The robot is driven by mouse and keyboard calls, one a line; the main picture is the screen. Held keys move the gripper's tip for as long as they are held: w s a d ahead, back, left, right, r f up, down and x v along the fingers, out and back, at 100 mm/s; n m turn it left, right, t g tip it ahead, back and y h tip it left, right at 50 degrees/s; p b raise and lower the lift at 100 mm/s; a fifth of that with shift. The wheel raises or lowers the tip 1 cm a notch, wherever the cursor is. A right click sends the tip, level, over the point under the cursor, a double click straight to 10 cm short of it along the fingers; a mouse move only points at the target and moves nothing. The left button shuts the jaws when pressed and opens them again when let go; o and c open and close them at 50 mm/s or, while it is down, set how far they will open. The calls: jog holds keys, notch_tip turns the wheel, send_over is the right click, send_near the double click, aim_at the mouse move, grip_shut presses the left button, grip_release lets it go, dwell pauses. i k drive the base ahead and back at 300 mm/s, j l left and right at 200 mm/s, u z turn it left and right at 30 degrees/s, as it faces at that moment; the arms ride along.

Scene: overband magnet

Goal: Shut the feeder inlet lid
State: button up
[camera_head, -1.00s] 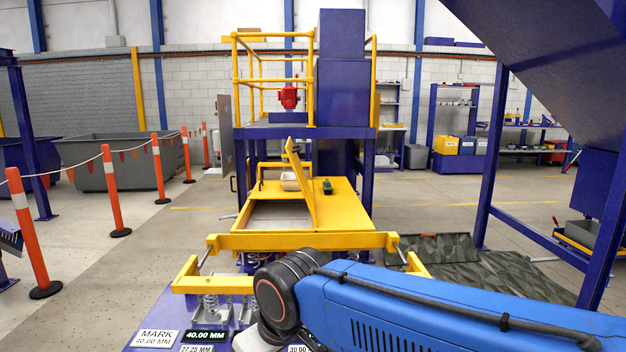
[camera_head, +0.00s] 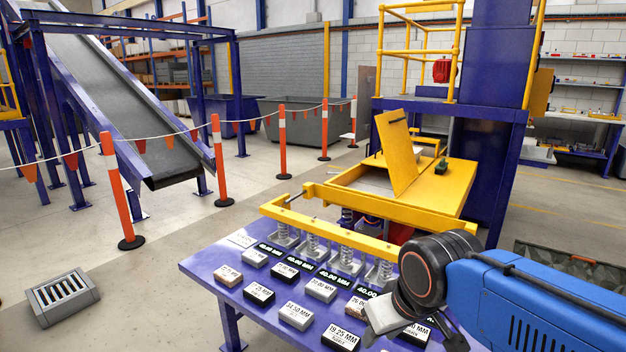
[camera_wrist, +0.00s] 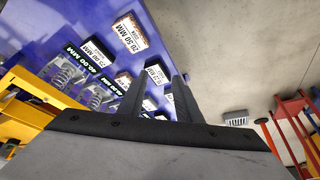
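The feeder inlet lid (camera_head: 398,155) is a yellow hinged plate, standing open and tilted up above the yellow feeder deck (camera_head: 440,190). My gripper (camera_head: 425,338) is at the lower right in the head view, in front of the feeder and over the purple table, well apart from the lid. In the wrist view, the two dark fingers of my gripper (camera_wrist: 155,100) are spread with nothing held between them. The lid is not in the wrist view.
The purple table (camera_head: 215,268) carries several labelled blocks (camera_head: 297,315) and springs (camera_head: 317,248) below a yellow frame bar (camera_head: 330,235). Orange posts (camera_head: 217,160) with a flagged rope and a floor grate (camera_head: 62,298) stand left. Floor between table and posts is clear.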

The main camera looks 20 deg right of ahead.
aim_at(393, 128)
jog(key=k+l+z, duration=0.1)
jog(key=l, duration=0.6)
jog(key=k+l, duration=0.1)
jog(key=l, duration=0.6)
jog(key=z, duration=0.05)
